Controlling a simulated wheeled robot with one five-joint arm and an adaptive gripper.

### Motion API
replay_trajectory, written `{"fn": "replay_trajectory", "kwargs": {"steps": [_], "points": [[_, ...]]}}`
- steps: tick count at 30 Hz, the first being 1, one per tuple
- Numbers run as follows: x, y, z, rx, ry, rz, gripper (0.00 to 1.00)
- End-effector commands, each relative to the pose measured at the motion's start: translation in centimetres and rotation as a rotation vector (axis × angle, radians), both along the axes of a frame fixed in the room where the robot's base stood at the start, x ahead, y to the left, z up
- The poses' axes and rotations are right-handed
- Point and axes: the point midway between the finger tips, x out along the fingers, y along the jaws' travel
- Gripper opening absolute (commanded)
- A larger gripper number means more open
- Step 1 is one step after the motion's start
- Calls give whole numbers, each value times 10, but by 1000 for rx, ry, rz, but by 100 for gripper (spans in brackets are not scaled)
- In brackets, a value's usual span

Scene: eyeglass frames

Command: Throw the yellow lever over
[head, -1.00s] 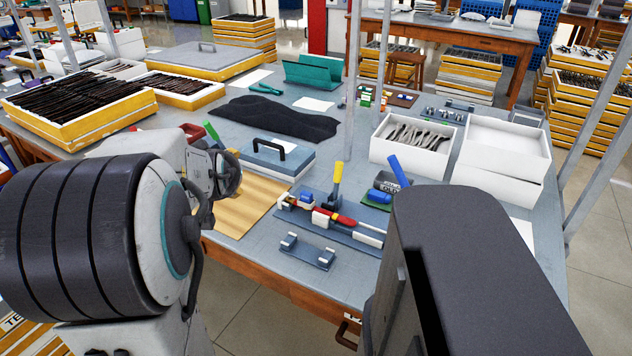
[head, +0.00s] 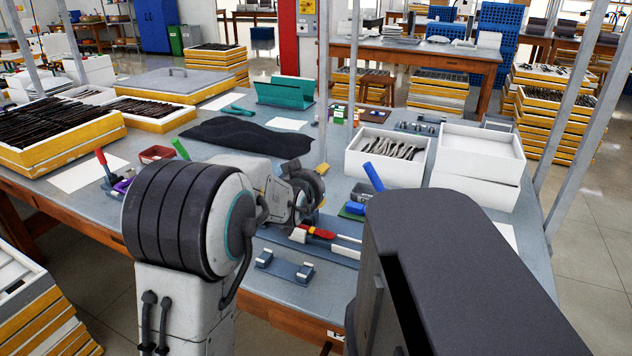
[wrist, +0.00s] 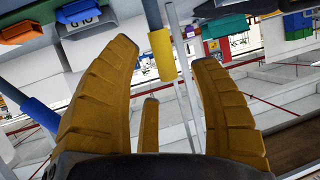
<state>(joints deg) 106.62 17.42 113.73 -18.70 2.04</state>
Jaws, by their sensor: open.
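The yellow lever's grip (wrist: 162,57) shows in the wrist view on a blue-grey shaft, between the tips of my gripper's fingers as seen there. My gripper (wrist: 167,56) is open, its brown ribbed fingers apart on either side of the lever. A gap shows on both sides, and I see no contact. I cannot tell how deep the lever sits between the fingers.
A blue handle (head: 373,177) stands right of my arm; it also appears in the wrist view (wrist: 40,115). A red-handled tool (head: 318,232) lies on the table in front. A small grey stand (head: 284,267) sits near the front edge. White boxes (head: 384,160) stand behind.

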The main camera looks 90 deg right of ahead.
Motion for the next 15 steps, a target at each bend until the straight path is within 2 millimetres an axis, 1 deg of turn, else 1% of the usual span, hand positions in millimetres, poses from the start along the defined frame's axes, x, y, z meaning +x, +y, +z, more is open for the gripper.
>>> {"fn": "replay_trajectory", "kwargs": {"steps": [3, 6, 10, 15], "points": [[-3, -12, -5, 0, 0, 1, 56], [-5, -19, -8, 0, 0, 1, 56], [-7, -25, -11, 1, 0, 1, 56], [-7, -27, -12, 0, 1, 1, 56]]}}
